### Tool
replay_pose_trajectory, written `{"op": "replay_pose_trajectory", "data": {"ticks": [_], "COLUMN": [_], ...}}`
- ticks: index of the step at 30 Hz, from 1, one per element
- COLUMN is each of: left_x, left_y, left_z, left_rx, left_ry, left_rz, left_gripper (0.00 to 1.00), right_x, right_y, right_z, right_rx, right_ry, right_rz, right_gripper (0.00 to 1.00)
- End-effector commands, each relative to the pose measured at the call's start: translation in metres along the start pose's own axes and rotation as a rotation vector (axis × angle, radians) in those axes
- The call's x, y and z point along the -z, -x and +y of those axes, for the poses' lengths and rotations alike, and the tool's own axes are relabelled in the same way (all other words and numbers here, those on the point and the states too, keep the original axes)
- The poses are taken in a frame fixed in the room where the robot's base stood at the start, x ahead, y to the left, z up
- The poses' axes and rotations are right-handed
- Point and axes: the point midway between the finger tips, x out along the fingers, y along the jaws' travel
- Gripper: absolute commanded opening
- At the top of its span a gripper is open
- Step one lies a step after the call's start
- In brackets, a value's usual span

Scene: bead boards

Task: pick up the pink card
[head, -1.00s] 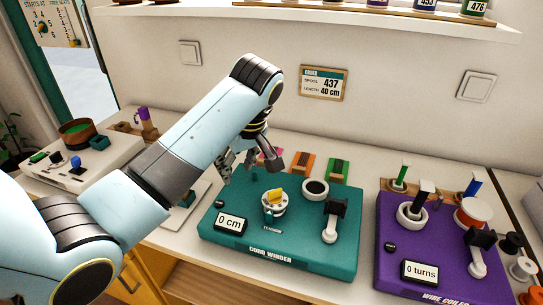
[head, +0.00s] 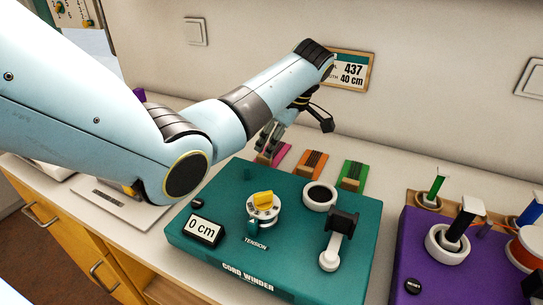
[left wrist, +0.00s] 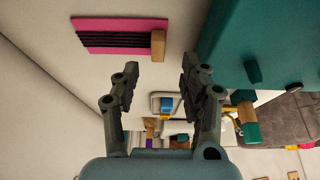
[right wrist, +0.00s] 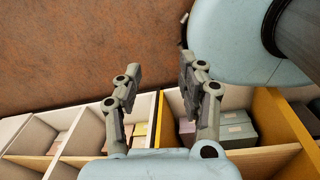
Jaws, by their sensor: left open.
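The pink card (head: 282,152) lies on the table behind the teal cord winder (head: 345,245), partly hidden by my left gripper. In the left wrist view the pink card (left wrist: 120,24) has dark lines along it and a wooden block (left wrist: 158,45) at its right end. My left gripper (head: 296,138) is open and above the table near the card. In its wrist view the open, empty fingers (left wrist: 158,78) point toward the card's block end, apart from it. My right gripper (right wrist: 160,68) is open and empty, over a compartmented wooden shelf.
An orange card (head: 312,160) and a green card (head: 355,172) lie to the right of the pink one. The purple wire coiler (head: 415,250) stands at the right. An order sign (head: 350,70) hangs on the wall. A drawer cabinet (head: 50,225) is at front left.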

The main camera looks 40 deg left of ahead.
Motion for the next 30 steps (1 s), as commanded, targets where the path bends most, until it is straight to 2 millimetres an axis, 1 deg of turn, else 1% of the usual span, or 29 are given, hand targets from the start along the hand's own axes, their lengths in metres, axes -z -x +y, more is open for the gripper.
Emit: {"op": "replay_pose_trajectory", "data": {"ticks": [2,6,10,13,18,19,23,27,29,30], "left_x": [0.001,0.003,0.002,0.002,0.002,0.002,0.002,0.002,0.002,0.002], "left_y": [-0.009,-0.032,-0.048,-0.052,-0.052,-0.052,-0.051,-0.051,-0.051,-0.051], "left_z": [0.000,0.002,0.002,0.003,0.003,0.003,0.003,0.003,0.003,0.003], "left_rx": [0.001,0.003,0.002,0.000,-0.001,-0.001,-0.001,-0.001,-0.001,-0.001], "left_ry": [0.000,0.000,-0.001,-0.001,-0.001,-0.001,-0.001,-0.002,-0.002,-0.002], "left_rz": [0.001,0.001,0.000,0.000,0.000,0.000,-0.001,-0.001,-0.001,-0.001], "left_gripper": [0.44,0.44,0.44,0.44,0.44,0.43,0.26,0.08,0.00,0.00], "right_x": [0.005,0.021,0.028,0.027,0.021,0.020,0.015,0.015,0.015,0.015], "right_y": [-0.001,-0.003,-0.004,-0.005,-0.004,-0.004,-0.004,-0.004,-0.004,-0.004], "right_z": [0.000,0.000,0.000,0.000,0.000,0.000,0.000,0.000,0.000,0.000], "right_rx": [0.000,-0.001,-0.001,-0.001,-0.001,-0.001,-0.001,-0.001,-0.001,-0.001], "right_ry": [0.000,-0.001,-0.002,-0.002,-0.001,-0.001,-0.001,-0.001,-0.001,-0.001], "right_rz": [0.008,0.031,0.043,0.041,0.033,0.031,0.024,0.023,0.023,0.023], "right_gripper": [0.40,0.40,0.40,0.40,0.40,0.40,0.40,0.40,0.40,0.40]}}
